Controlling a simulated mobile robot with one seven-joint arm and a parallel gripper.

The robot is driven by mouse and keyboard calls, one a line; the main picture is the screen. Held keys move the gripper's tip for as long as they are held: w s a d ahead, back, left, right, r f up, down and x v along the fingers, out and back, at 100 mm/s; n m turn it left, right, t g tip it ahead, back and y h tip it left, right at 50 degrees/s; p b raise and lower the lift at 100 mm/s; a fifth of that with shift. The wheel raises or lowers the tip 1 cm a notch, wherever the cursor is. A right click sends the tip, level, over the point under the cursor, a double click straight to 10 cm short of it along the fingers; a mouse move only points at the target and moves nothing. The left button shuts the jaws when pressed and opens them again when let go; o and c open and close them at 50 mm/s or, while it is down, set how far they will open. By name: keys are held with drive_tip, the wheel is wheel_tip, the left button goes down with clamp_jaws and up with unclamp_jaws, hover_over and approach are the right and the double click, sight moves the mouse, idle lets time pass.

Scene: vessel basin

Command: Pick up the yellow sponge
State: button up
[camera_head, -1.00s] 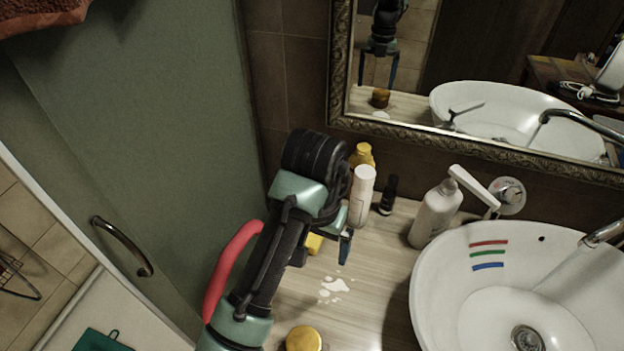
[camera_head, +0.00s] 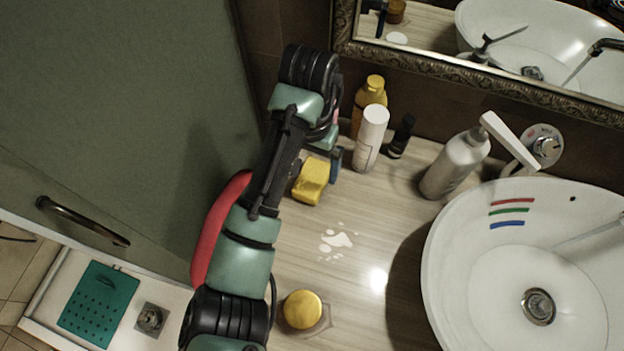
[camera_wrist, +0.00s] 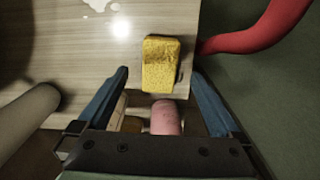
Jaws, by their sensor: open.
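The yellow sponge (camera_head: 311,181) is a block lying on the wooden counter, partly beside my arm in the head view. In the wrist view the sponge (camera_wrist: 161,63) lies ahead of the fingertips, between their lines and slightly right of centre. My gripper (camera_wrist: 160,78) is open, with a blue finger on each side and nothing between the tips. In the head view my gripper (camera_head: 334,160) is mostly hidden by my arm; one blue fingertip shows close to the sponge's upper right.
A yellow bottle (camera_head: 369,100), a white can (camera_head: 371,138) and a small black bottle (camera_head: 401,136) stand near the wall. A soap dispenser (camera_head: 456,163) stands beside the white basin (camera_head: 480,285). A yellow-lidded jar (camera_head: 303,310) is at the front. White spots mark the counter.

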sight(311, 178)
drive_tip(key=shift+w+d+f, duration=0.1)
drive_tip(key=shift+w+f, duration=0.05)
drive_tip(key=shift+f, duration=1.3)
drive_tip(key=shift+w+f, duration=0.1)
drive_tip(key=shift+f, duration=1.3)
drive_tip(key=c, duration=1.3)
wheel_tip(311, 178, up, 10)
drive_tip(key=shift+r+p, duration=0.1)
drive_tip(key=shift+p, duration=0.5)
